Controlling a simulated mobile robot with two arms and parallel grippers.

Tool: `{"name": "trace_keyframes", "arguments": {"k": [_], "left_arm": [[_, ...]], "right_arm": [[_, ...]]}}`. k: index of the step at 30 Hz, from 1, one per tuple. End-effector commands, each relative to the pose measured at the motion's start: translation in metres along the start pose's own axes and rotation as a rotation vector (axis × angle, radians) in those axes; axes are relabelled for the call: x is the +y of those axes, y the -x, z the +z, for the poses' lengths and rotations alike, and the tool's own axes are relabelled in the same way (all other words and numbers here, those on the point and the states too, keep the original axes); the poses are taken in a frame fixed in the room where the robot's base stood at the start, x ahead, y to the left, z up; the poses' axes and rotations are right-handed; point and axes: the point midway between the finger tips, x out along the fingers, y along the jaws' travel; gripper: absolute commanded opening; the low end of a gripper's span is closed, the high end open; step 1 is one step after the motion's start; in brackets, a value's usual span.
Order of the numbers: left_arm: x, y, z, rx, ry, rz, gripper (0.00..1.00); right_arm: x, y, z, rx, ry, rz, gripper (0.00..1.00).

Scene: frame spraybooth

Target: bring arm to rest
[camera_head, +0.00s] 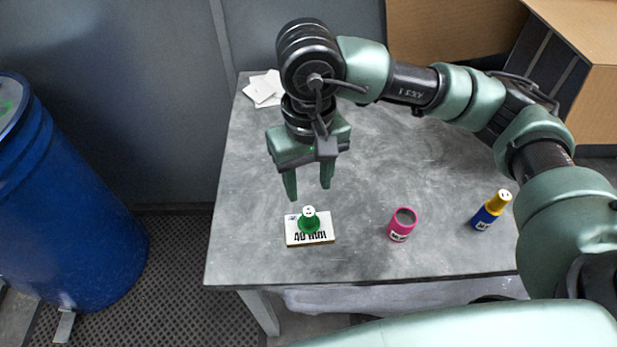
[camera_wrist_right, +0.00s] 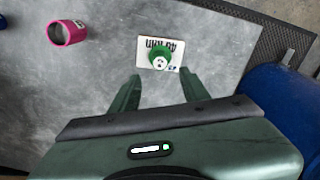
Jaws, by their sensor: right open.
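My right gripper (camera_head: 308,188) is open and empty, its fingers pointing down above the table (camera_head: 262,262). Below its fingertips is a green piece with a white top (camera_head: 309,219), which stands on a white card marked "40 mm" (camera_head: 292,232). The gripper is apart from the green piece. In the right wrist view the fingers (camera_wrist_right: 158,92) are spread, with the green piece (camera_wrist_right: 160,58) and card (camera_wrist_right: 146,48) beyond them. My left gripper is in neither view.
A pink cup-like piece (camera_head: 402,224) stands right of the card. White papers (camera_head: 263,88) lie at the back left. A blue drum (camera_head: 75,210) stands left of the table; cardboard boxes (camera_head: 450,30) are behind.

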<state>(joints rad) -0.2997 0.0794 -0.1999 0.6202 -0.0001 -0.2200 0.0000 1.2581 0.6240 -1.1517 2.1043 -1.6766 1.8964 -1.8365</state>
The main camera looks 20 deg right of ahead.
Motion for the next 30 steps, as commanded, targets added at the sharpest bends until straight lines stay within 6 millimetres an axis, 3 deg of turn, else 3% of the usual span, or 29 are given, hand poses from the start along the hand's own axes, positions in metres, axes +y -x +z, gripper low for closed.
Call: {"name": "trace_keyframes", "arguments": {"k": [6,22,25,30], "left_arm": [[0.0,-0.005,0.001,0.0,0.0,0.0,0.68],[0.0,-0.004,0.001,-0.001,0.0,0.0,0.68],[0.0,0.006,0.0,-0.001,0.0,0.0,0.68],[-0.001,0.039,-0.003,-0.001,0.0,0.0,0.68]], "right_arm": [[0.0,0.019,0.0,0.0,0.0,0.0,0.46],[0.0,0.021,0.0,-0.001,0.0,-0.001,0.46],[0.0,0.031,0.0,0.0,0.0,-0.001,0.46],[0.0,0.064,0.0,0.0,-0.001,-0.001,0.46]]}}
